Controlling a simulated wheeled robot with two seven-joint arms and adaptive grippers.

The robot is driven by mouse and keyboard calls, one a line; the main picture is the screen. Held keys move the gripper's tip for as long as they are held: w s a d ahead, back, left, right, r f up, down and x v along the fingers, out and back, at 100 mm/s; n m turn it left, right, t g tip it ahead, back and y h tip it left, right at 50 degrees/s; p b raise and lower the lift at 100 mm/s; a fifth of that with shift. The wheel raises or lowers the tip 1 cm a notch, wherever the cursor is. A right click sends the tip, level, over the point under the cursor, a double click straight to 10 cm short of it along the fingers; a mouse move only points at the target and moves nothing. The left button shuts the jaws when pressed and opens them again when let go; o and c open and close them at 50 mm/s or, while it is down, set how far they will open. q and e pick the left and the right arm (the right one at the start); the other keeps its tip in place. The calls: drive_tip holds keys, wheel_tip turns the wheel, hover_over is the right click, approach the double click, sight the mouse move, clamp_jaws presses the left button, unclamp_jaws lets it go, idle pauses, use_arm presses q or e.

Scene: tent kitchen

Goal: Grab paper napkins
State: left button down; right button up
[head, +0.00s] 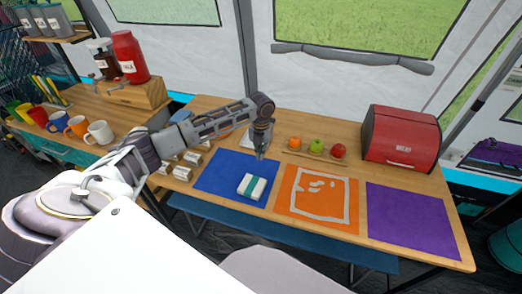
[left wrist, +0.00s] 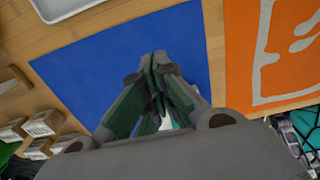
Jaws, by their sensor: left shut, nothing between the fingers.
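A white stack with a teal band, which looks like the paper napkins (head: 252,187), lies on the blue mat (head: 215,178) on the wooden table. My left gripper (head: 261,154) points down above the blue mat, behind the stack and apart from it. In the left wrist view its fingers (left wrist: 156,62) are closed together over the blue mat (left wrist: 105,60), with nothing held between them. There the stack is mostly hidden by the fingers; only a small pale patch shows between them. My right gripper is in neither view.
An orange mat (head: 290,199) and a purple mat (head: 410,215) lie to the right. Fruit, including a green apple (head: 316,145), and a red bread box (head: 400,138) stand behind them. Several small boxes (head: 183,172) sit left of the blue mat. Mugs (head: 99,132) stand farther left.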

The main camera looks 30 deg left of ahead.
sight(260, 170)
use_arm(q)
wheel_tip(260, 170, down, 5)
drive_tip(key=shift+f, duration=0.95)
drive_tip(key=shift+s+d, duration=0.15)
drive_tip(key=shift+s, duration=0.55)
drive_tip(key=shift+s+d, duration=0.2)
drive_tip(key=shift+s, duration=0.95)
drive_tip(key=shift+s+d, duration=0.1)
drive_tip(key=shift+s, duration=0.05)
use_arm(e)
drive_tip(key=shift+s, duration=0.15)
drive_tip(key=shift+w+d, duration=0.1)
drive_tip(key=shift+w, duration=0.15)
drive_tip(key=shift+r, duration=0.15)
